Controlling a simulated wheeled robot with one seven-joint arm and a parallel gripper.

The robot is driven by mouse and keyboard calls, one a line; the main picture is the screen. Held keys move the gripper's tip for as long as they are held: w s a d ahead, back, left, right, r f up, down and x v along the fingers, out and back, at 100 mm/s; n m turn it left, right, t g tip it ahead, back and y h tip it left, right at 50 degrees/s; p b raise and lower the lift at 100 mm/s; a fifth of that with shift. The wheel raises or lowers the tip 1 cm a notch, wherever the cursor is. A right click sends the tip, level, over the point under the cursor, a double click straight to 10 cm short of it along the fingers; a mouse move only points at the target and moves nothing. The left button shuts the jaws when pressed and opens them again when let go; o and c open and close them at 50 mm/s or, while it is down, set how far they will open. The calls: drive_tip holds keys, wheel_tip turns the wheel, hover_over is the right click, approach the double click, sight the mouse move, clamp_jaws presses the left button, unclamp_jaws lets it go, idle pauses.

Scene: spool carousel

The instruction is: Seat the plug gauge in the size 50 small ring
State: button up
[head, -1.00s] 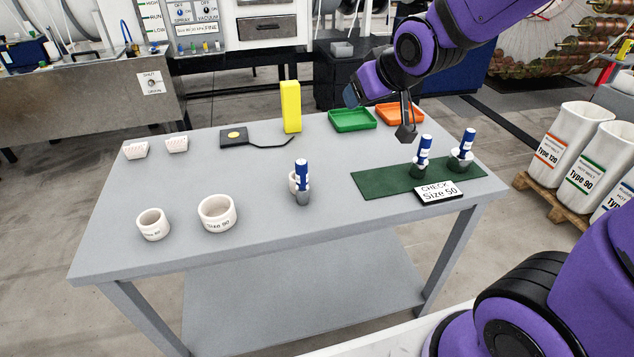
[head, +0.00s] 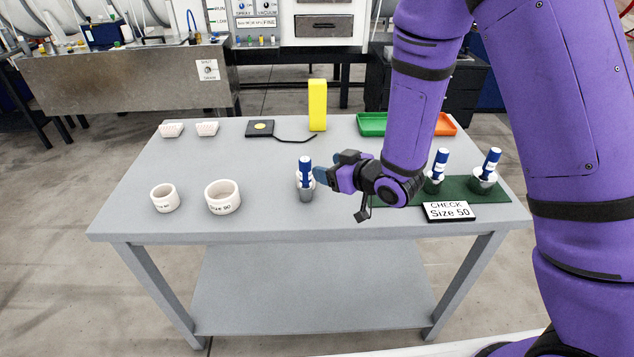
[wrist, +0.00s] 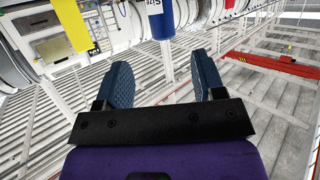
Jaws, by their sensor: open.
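A plug gauge with a blue handle (head: 305,168) and grey lower body (head: 306,195) stands upright at the middle of the table. A small white ring (head: 298,179) shows partly behind it; its label is hidden, and I cannot tell whether they touch. My gripper (head: 322,177) is open, just right of this gauge and level with its handle. In the wrist view, the blue handle with its white label (wrist: 160,18) lies beyond the open fingertips (wrist: 160,68), roughly between them, apart from both. Two more blue-handled gauges (head: 440,165) (head: 490,162) stand on the green mat (head: 462,188).
A white card (head: 449,211) reads "CHECK Size 50". Two white rings (head: 165,198) (head: 222,198) stand at left; the larger reads Size 90. A yellow block (head: 317,105), green tray (head: 372,124) and orange tray (head: 446,125) are at the back. The table's front left is clear.

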sight(300, 162)
drive_tip(key=x, duration=1)
drive_tip(key=shift+w+a+f, duration=0.1)
drive_tip(key=shift+a+f, duration=0.25)
drive_tip(key=shift+f, duration=0.1)
drive_tip(key=c, duration=1.2)
drive_tip(key=shift+o, duration=0.2)
drive_tip(key=shift+r, duration=0.2)
